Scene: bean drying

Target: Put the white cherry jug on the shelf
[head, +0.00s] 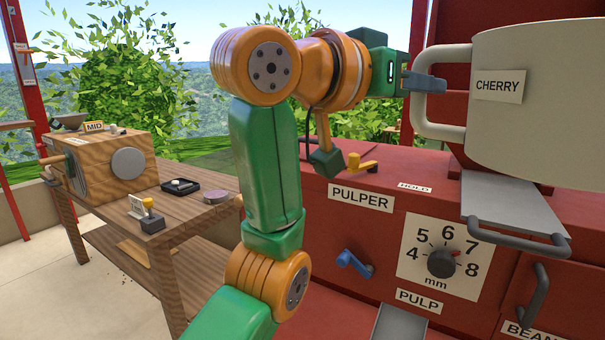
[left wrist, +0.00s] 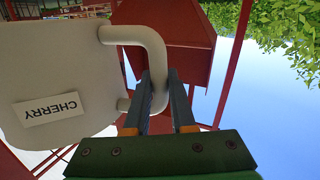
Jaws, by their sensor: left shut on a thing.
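The white jug (head: 545,95) with a CHERRY label is at the upper right of the head view, raised in front of the red machine. My left gripper (head: 425,83) is shut on its handle at the jug's left side. In the left wrist view the jug (left wrist: 50,75) fills the left side, and the fingers of my left gripper (left wrist: 160,95) close around the handle (left wrist: 157,60). The jug's right part is cut off by the head view's edge. I cannot pick out the shelf for certain. My right gripper is not in view.
The red pulper (head: 330,240) with a dial (head: 441,262), a blue lever (head: 355,263) and a metal chute (head: 510,205) stands below the jug. A wooden table (head: 180,225) at left holds a wooden box device (head: 95,160) and small items. Open floor lies at lower left.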

